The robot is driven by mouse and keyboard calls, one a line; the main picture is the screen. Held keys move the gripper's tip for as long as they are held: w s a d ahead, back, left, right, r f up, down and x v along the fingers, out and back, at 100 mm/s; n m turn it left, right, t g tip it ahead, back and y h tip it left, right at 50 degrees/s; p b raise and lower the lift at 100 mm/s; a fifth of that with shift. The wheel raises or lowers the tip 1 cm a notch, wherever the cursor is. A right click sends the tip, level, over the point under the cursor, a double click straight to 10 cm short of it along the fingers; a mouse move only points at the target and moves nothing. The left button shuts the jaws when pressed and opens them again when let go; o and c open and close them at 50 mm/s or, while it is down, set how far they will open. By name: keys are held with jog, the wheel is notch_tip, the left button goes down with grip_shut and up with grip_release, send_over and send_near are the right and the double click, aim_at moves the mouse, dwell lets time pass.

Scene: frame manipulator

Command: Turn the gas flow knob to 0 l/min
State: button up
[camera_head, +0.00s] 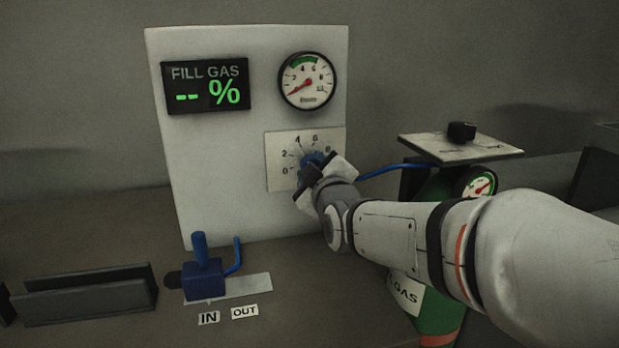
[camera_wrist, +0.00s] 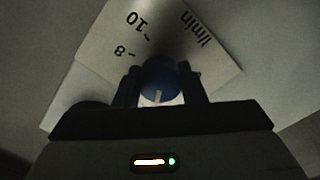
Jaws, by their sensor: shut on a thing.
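The blue gas flow knob (camera_head: 311,160) sits on a white dial plate (camera_head: 279,146) on the upright white panel. The plate has a printed scale; 0, 2, 4, 6 and 8 show around the knob in the head view. My gripper (camera_head: 318,172) is at the knob, shut on it. In the wrist view the blue knob (camera_wrist: 160,78) lies between the two dark fingers of my gripper (camera_wrist: 160,86), with a pale mark on its lower part. There the 8, 10 and l/min print shows, turned over. I cannot tell which value the knob points to.
A "FILL GAS" display (camera_head: 206,84) reads "-- %". A round gauge (camera_head: 306,81) has its red needle near the low end. A blue lever valve (camera_head: 204,274) stands below the panel. A green gas cylinder (camera_head: 444,312) stands partly behind my arm.

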jog(key=n+b, duration=0.1)
jog(key=n, duration=0.3)
jog(key=shift+n, duration=0.3)
jog(key=n, duration=0.3)
jog(key=shift+n, duration=0.3)
jog(key=n, duration=0.4)
jog(key=shift+n, duration=1.7)
jog(key=shift+f+n, duration=0.1)
jog(key=shift+n, duration=0.2)
jog(key=o, duration=1)
